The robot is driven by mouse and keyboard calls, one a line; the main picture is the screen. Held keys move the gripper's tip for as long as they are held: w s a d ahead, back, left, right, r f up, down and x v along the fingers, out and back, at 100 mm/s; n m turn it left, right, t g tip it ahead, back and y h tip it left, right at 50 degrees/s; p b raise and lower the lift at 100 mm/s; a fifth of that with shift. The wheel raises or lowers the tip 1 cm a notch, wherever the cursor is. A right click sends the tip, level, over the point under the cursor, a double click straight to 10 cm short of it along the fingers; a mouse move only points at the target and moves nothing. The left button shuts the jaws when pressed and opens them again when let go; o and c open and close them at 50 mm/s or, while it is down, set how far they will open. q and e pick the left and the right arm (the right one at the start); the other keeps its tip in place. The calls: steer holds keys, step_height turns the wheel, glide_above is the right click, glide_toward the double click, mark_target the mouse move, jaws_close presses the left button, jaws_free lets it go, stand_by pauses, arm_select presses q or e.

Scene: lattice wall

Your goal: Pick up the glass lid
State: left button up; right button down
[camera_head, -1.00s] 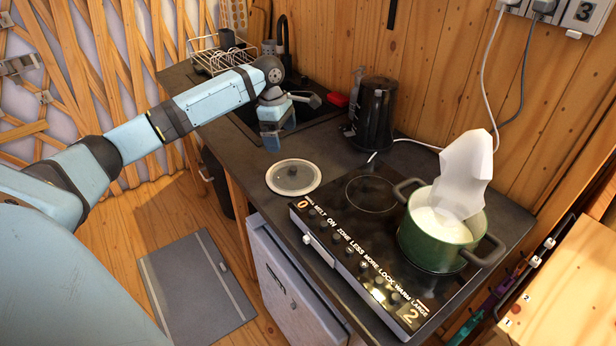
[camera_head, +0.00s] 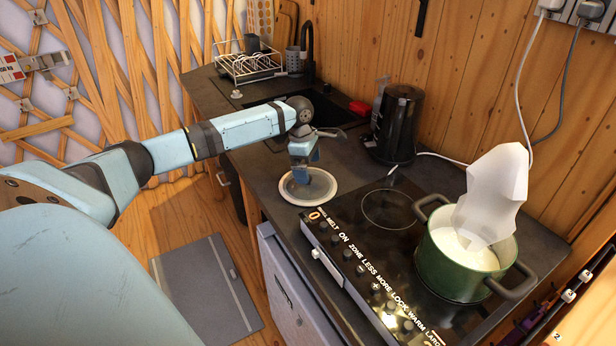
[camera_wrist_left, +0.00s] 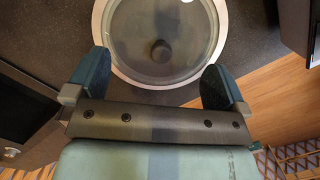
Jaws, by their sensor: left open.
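The glass lid (camera_head: 326,190) is round with a pale rim and a dark knob. It lies flat on the dark counter, left of the cooktop. My left gripper (camera_head: 302,172) is above the lid in the head view and hides part of it. In the left wrist view the lid (camera_wrist_left: 160,70) fills the top middle, with its knob in the centre. My left gripper (camera_wrist_left: 158,88) is open there, its two fingers apart on either side of the lid's near edge, and nothing is between them. My right gripper is not in view.
A green pot (camera_head: 458,272) with white contents and a pale sheet-like piece stands on the black cooktop (camera_head: 375,262). A black kettle (camera_head: 397,125) stands behind the lid. A dish rack (camera_head: 247,66) and sink (camera_head: 262,118) are farther back.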

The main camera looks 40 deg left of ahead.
arm_select(q)
step_height(320, 180, down, 4)
steer(key=shift+s+d+f, duration=0.1)
steer(key=shift+d, duration=0.05)
steer(key=shift+s, duration=0.1)
jaws_close()
stand_by(0.3)
